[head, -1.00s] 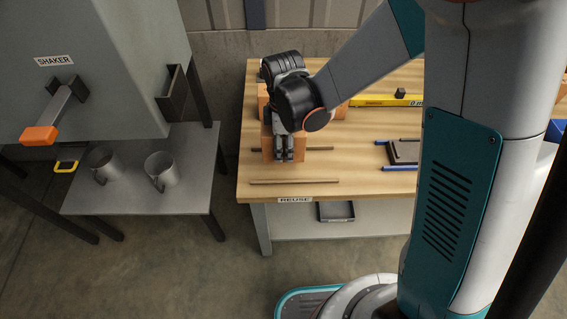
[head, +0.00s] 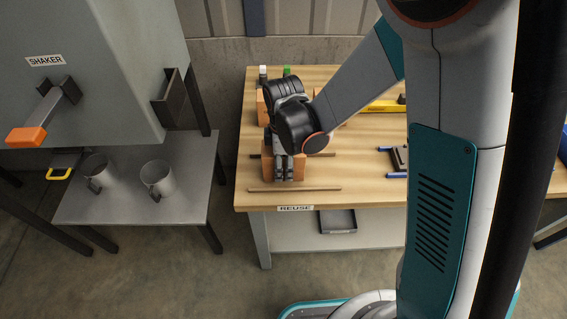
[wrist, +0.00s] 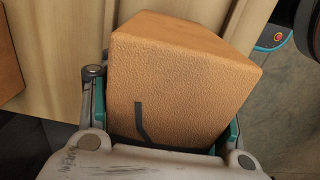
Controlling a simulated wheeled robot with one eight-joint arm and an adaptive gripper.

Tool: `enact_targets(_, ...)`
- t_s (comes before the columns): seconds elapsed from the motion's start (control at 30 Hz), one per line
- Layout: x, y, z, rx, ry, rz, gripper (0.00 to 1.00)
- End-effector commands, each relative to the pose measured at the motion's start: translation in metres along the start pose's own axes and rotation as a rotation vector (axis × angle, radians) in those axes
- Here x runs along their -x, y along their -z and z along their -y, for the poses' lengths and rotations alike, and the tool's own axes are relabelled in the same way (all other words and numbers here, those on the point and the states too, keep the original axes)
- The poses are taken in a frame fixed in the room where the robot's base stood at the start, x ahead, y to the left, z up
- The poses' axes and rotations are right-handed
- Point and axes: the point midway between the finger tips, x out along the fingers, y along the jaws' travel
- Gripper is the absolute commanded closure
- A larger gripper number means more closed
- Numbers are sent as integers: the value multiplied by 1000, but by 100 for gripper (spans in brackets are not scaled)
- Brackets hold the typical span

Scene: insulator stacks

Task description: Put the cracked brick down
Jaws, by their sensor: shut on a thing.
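My gripper (head: 284,172) is over the left part of the wooden table, pointing down. It is shut on an orange brick (head: 268,164), which shows on both sides of the fingers. In the wrist view the cracked brick (wrist: 190,75) fills the space between the fingers, with a dark bent line on its near face. The brick is close above or on the table, between a front wooden strip (head: 295,189) and a rear strip (head: 322,155). I cannot tell whether its underside touches anything.
The wooden table (head: 225,197) has a REUSE label (head: 295,208) on its front edge. Another orange brick (head: 261,108) stands behind my gripper. A yellow level (head: 385,106) and a dark block (head: 400,158) by blue rods lie right.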

Motion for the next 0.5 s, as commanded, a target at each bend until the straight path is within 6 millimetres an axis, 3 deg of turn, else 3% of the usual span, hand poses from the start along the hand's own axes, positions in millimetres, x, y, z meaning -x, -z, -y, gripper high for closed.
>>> enact_targets(0.03,-3,0,0,0,0,0,82)
enact_targets(0.07,-2,0,0,0,0,0,36)
enact_targets(0.13,-2,0,0,0,0,0,21)
enact_targets(0.5,-1,0,0,0,0,0,21)
